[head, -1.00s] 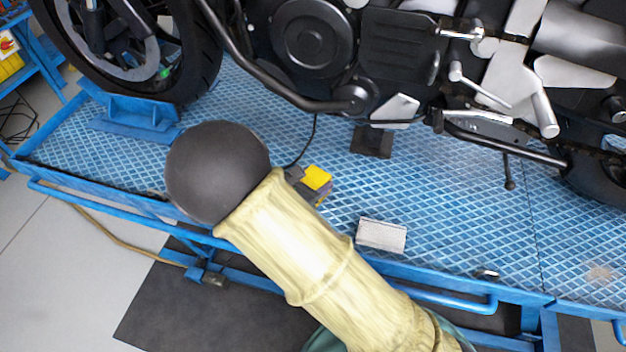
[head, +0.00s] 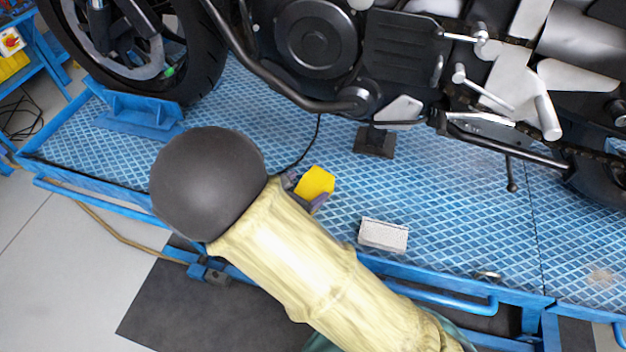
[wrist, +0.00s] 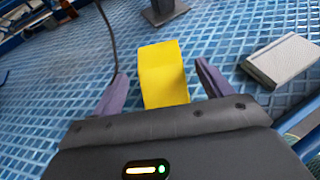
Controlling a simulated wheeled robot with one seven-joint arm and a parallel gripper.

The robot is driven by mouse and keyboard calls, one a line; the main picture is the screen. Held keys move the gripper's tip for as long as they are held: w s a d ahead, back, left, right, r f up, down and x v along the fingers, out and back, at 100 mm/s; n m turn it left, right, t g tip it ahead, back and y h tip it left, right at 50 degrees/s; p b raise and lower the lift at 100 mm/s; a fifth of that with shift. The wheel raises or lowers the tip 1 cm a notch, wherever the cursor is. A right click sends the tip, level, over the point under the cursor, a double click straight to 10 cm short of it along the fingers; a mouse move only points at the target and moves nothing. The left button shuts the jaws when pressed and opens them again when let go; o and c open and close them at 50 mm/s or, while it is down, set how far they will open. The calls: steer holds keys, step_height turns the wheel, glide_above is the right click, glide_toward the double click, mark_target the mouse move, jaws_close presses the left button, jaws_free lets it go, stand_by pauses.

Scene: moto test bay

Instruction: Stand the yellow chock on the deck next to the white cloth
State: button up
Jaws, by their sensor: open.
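The yellow chock (head: 316,182) is on or just above the blue deck, beyond the end of my arm; I cannot tell if its base touches. In the wrist view the chock (wrist: 163,75) stands between my two purple fingers, with a visible gap on each side. My gripper (wrist: 162,70) is open and not closed on it; in the head view my gripper (head: 308,189) is partly hidden by my arm. The white cloth (head: 383,235) looks like a flat pale block on the deck, to the right of the chock and nearer the edge. It also shows in the wrist view (wrist: 288,56).
A motorcycle (head: 400,65) stands over the deck (head: 450,215) behind the chock. A dark foot (head: 374,142) stands on the deck, and a black cable (head: 312,140) runs down behind the chock. A blue rail (head: 430,297) borders the near edge. Deck right of the cloth is mostly clear.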

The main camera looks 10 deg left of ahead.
steer(key=v, duration=0.7)
steer(key=shift+p, duration=0.3)
steer(key=d+m+g, duration=0.3)
steer(key=d+m, duration=0.1)
steer(key=d, duration=0.2)
steer(key=d+m+g, duration=0.3)
steer(key=d+m, duration=0.1)
steer(key=d, duration=0.2)
steer(key=d+m+g, duration=0.4)
steer(key=d+m, duration=0.1)
steer(key=shift+w+d+f, duration=0.1)
steer(key=shift+w+d, duration=0.15)
steer(key=shift+d, duration=0.15)
steer(key=d+m+y, duration=0.1)
steer(key=d+m, duration=0.1)
steer(key=s+d+r+m+g+y, duration=0.1)
steer(key=d+m, duration=0.1)
steer(key=m, duration=0.1)
steer(key=d+m+g+y, duration=0.1)
steer(key=d+m, duration=0.1)
steer(key=m, duration=0.1)
steer(key=shift+s+r+y, duration=0.3)
steer(key=d+r+m+t+y, duration=0.2)
steer(key=d+m, duration=0.4)
steer(key=m, duration=0.3)
steer(key=shift+d+r+m+y, duration=0.15)
steer(key=shift+r+m+y, duration=0.15)
steer(key=shift+r, duration=0.4)
steer(key=shift+w, duration=0.1)
